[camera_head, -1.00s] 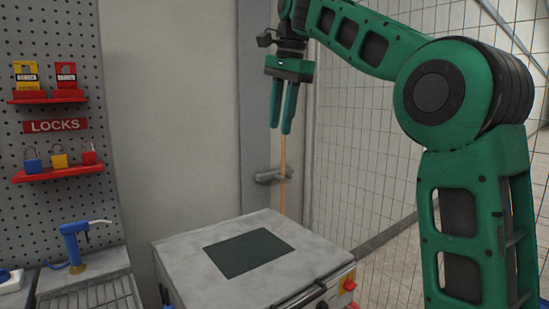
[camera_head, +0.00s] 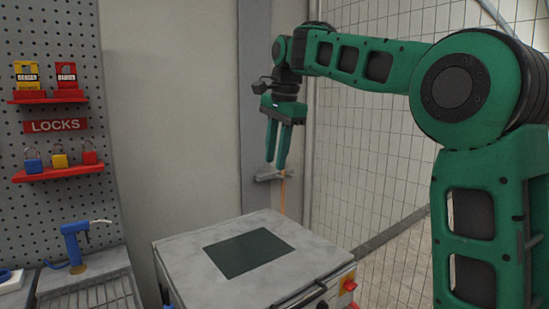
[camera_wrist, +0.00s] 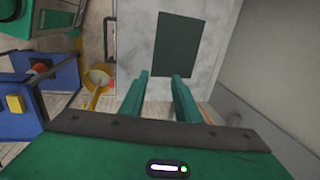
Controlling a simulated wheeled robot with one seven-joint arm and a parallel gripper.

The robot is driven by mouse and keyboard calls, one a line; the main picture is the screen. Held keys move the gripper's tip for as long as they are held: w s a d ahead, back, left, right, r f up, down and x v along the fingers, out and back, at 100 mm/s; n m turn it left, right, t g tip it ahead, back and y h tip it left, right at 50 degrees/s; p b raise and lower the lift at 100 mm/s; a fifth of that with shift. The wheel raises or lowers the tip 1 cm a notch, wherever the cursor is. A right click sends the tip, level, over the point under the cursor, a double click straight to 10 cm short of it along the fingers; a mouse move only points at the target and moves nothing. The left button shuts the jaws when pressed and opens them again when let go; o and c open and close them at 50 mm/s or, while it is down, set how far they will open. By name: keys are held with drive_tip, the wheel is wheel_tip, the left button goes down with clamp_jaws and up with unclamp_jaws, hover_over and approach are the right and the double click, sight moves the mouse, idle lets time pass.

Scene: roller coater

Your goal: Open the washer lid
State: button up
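The washer is a box-shaped machine with a pale grey, flat lid (camera_head: 205,243) that lies shut and bears a dark green panel (camera_head: 248,252). A black handle (camera_head: 303,297) sits on its front edge. In the wrist view the lid (camera_wrist: 136,40) and its dark panel (camera_wrist: 176,44) are beyond the fingers. My gripper (camera_head: 277,168) hangs fingers down above the back of the washer, clear of the lid. In the wrist view its two green fingers (camera_wrist: 159,75) are apart with nothing between them.
A red switch (camera_head: 350,285) is on the washer's front right. A grey wall and a wire fence (camera_head: 365,150) stand behind. The space above the lid is clear.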

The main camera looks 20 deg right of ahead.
clamp_jaws()
idle(1.2)
drive_tip(key=shift+o, duration=0.2)
unclamp_jaws()
drive_tip(key=v, duration=1)
drive_tip(key=shift+r, duration=0.35)
